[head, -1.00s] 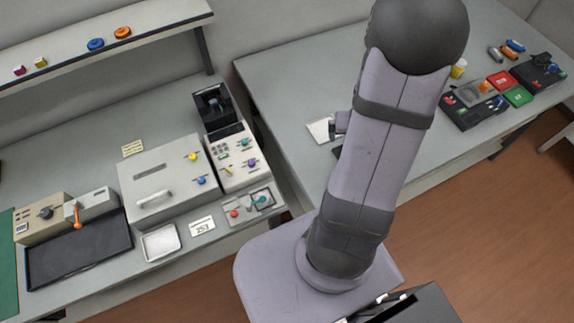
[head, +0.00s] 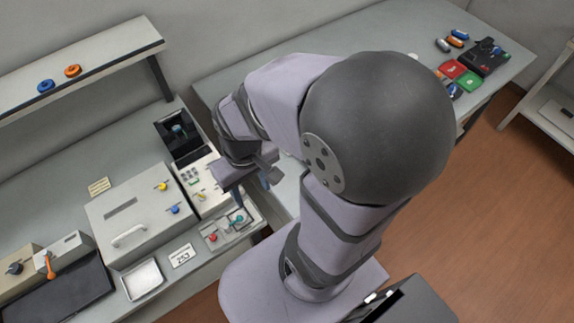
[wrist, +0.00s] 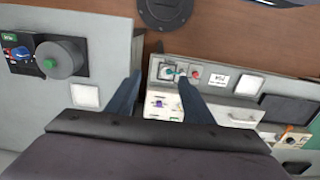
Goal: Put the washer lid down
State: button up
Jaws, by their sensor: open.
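No part is plainly marked as the washer lid. A black open-topped unit (head: 181,132) stands at the back of a cream control console (head: 203,185), with a teal part inside; whether its raised panel is the lid I cannot tell. A pale grey box (head: 128,215) with a front handle stands left of the console, its top closed. My gripper (head: 254,190) is open and empty, above the console's right edge. In the wrist view my two blue fingers (wrist: 160,78) are spread apart, with the console between and beyond them.
A small panel with red and teal knobs (head: 226,228) lies close below my gripper. A white tray (head: 142,279), a number card (head: 181,255) and a dark tray (head: 75,295) are at the front. Red and green boxes (head: 468,80) sit on the right-hand table.

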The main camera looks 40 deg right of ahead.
jog(key=shift+w+d, duration=0.1)
jog(key=shift+d, duration=0.05)
jog(key=shift+c, duration=0.2)
jog(key=w+d+f+t+h+b, duration=0.1)
jog(key=d+f, duration=0.3)
jog(key=d, duration=0.5)
jog(key=w+d+f+t+h+b, duration=0.1)
jog(key=d+f, duration=0.4)
jog(key=d, duration=0.4)
jog(key=s+d+f+t, duration=0.1)
jog(key=d+f, duration=0.2)
jog(key=s+d+f+t+b, duration=0.1)
jog(key=s+d+f+t, duration=0.1)
jog(key=f, duration=0.1)
jog(key=s+d+f+t+b, duration=0.1)
jog(key=s+d+f+t, duration=0.1)
jog(key=d, duration=0.1)
jog(key=shift+d+f+h, duration=0.3)
jog(key=shift+d+f, duration=0.05)
jog(key=shift+f, duration=0.05)
jog(key=w+r+m+t, duration=0.1)
jog(key=t, duration=0.1)
jog(key=w+d+r+m+t+h+b, duration=0.1)
jog(key=m, duration=0.1)
jog(key=d+r+m+t+h+b, duration=0.1)
jog(key=t, duration=0.1)
jog(key=shift+w+d+t, duration=0.1)
jog(key=shift+w+t, duration=0.2)
jog(key=shift+w, duration=0.1)
